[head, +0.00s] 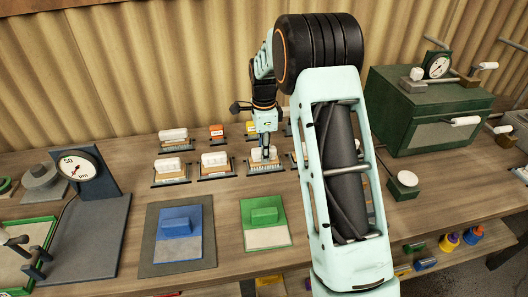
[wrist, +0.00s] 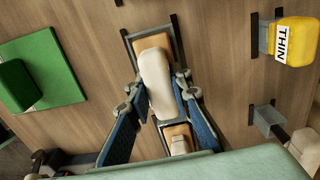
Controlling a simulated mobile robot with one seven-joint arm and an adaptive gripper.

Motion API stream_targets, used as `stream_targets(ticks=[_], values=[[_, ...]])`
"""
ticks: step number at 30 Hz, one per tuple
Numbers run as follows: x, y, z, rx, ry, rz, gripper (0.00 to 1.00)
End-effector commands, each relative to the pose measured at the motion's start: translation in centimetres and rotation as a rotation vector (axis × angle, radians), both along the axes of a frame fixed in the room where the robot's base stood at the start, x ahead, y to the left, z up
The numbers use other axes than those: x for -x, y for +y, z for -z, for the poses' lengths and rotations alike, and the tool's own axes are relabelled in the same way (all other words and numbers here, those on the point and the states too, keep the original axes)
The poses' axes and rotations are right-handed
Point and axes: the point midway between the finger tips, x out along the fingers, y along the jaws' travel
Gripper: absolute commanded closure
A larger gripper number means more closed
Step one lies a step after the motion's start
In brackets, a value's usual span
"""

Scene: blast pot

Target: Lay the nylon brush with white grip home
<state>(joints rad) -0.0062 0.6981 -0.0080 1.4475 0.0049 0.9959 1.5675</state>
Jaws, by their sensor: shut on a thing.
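The nylon brush with white grip (wrist: 155,85) is between the fingers of my gripper (wrist: 158,92), which is shut on the grip. It has a tan wooden block under the white grip. In the head view, my gripper (head: 265,150) points down onto the brush (head: 264,158), whose pale bristles face down. The brush is at a dark-ended rack (wrist: 127,42), in line with it. I cannot tell whether it rests fully on the rack or hangs just above it. My arm hides part of the row to the right.
Similar white-gripped brushes (head: 214,160) sit on racks to the left, with another (head: 172,136) behind. Orange (head: 216,132) and yellow (wrist: 297,40) blocks stand nearby. Green (head: 265,216) and blue (head: 180,222) blocks lie in front. A green box (head: 425,115) with a gauge is at right.

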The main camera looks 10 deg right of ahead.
Motion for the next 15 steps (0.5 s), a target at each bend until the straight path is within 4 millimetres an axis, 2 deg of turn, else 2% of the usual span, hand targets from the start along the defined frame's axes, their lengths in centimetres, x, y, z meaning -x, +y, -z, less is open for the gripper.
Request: stream_targets(ticks=[3,4,9,15], values=[[-0.01,0.01,0.29,0.0,0.0,0.0,1.0],[-0.02,0.0,0.2,0.0,-0.001,0.0,0.78],[0.0,0.0,0.2,0.0,0.0,0.0,0.6],[0.03,-0.01,0.26,0.0,0.001,0.0,0.6]])
